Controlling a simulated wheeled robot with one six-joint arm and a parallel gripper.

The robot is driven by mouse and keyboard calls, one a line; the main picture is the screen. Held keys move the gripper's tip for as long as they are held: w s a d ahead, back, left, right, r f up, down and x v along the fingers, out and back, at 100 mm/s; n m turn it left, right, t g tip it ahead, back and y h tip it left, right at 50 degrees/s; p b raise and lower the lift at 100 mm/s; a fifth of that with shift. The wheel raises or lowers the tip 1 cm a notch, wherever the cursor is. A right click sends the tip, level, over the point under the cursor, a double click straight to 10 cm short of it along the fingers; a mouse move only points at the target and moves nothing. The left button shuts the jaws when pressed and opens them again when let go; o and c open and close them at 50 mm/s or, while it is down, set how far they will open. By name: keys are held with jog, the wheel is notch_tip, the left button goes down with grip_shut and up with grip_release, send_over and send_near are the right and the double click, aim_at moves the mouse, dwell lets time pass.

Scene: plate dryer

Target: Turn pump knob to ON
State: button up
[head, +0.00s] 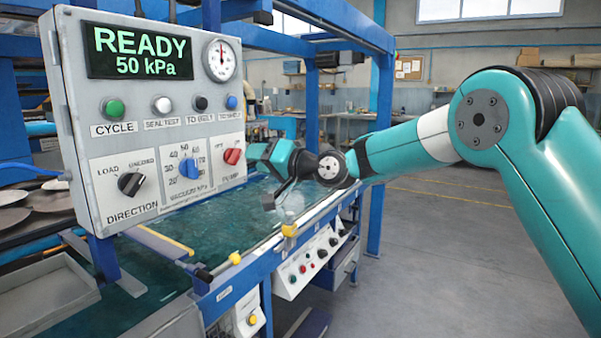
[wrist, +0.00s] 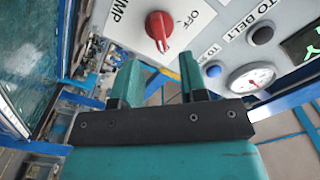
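The red pump knob (head: 232,156) sits at the right end of the lower row on the grey control panel (head: 150,100). In the wrist view the knob (wrist: 158,30) is seen close up, with the OFF label beside it and part of the word PUMP to its left. I cannot read an ON label. My gripper (head: 262,158) is just right of the knob in the head view. In the wrist view my gripper (wrist: 161,62) has its two teal fingers apart, with nothing between them. The knob shows beyond the fingertips, apart from them.
The display (head: 140,52) reads READY, 50 kPa. A blue vacuum knob (head: 189,168) and a black direction knob (head: 130,184) are left of the red knob. Several buttons and a gauge (head: 219,60) are above. Open floor lies to the right.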

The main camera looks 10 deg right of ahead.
jog(key=b+v, duration=0.2)
jog(key=v, duration=1)
jog(key=shift+b, duration=0.4)
jog(key=shift+s, duration=0.15)
jog(key=s+a+f+n+g+h+p, duration=0.2)
jog(key=s+n+g+h+p, duration=0.3)
jog(key=s, duration=1.2)
jog(key=s+d+f+g+h+p, duration=0.1)
jog(key=s+d+f+g+h, duration=0.1)
jog(key=s, duration=0.7)
jog(key=s+d+f+g+h+p, duration=0.1)
jog(key=s+d+f+g+h, duration=0.2)
jog(key=s+d, duration=0.3)
jog(key=s+g, duration=0.1)
jog(key=s, duration=0.2)
jog(key=shift+f+n, duration=0.3)
jog(key=shift+n, duration=0.1)
jog(key=shift+d, duration=0.1)
